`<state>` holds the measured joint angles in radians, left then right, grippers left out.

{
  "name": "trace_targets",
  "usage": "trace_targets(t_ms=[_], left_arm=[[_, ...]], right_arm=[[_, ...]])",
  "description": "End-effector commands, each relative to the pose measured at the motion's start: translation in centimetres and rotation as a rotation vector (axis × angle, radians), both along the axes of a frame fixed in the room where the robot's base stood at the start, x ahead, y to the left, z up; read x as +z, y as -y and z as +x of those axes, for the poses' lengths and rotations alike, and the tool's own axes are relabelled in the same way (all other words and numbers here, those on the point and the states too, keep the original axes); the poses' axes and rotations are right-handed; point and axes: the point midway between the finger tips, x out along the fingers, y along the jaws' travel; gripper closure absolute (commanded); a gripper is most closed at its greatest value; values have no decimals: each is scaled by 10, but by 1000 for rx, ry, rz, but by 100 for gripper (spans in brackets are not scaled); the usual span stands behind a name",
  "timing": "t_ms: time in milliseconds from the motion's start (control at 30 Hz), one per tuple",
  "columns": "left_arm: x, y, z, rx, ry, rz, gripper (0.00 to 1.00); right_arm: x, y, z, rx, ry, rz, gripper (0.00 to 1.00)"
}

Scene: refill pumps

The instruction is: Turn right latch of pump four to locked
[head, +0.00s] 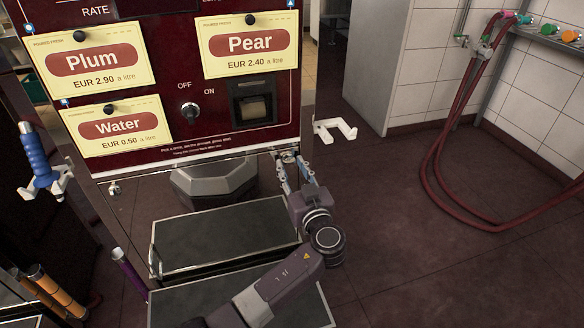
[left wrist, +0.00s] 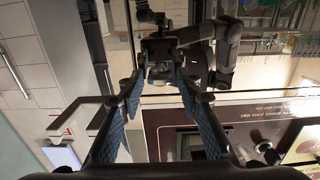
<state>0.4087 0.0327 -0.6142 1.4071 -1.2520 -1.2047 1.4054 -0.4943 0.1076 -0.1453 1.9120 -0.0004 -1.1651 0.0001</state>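The pump (head: 180,100) has a dark red front with Plum, Pear and Water cards; no pump number is readable. A small metal latch (head: 288,157) sits at the right end of the panel's lower edge. My left gripper (head: 292,168) is just below and in front of it, its fingers partly hiding it. In the left wrist view the blue-padded fingers (left wrist: 160,80) are apart, with small metal parts between or behind their tips; contact cannot be told. The latch's setting is unclear. Another small latch (head: 113,188) sits at the lower left. My right gripper is not seen.
A white empty holder (head: 335,129) sticks out on the pump's right side. A blue nozzle (head: 35,155) hangs on the left. Dark steps (head: 220,232) stand below the panel. Red hoses (head: 440,170) hang by the tiled wall; the floor between is clear.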

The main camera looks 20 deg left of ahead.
Motion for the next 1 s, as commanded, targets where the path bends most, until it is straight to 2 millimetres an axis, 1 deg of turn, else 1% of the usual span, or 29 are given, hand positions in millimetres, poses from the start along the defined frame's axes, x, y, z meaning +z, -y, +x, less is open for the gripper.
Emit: trace_targets(t_ms=[33, 200, 267, 467, 667, 900, 1000], left_arm=[[0, 0, 0, 0, 0, 0, 76], [0, 0, 0, 0, -1, -1, 94], [0, 0, 0, 0, -1, -1, 100], [-1, 0, 0, 0, -8, 9, 100], [-1, 0, -1, 1, -48, 67, 100], [-2, 0, -1, 0, -147, 214, 100], [-1, -1, -1, 1, -200, 293, 100]], right_arm=[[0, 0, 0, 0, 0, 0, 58], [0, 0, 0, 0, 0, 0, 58], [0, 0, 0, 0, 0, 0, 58], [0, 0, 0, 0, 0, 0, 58], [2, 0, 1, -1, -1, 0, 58], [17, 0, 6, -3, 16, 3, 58], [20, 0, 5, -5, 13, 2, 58]])
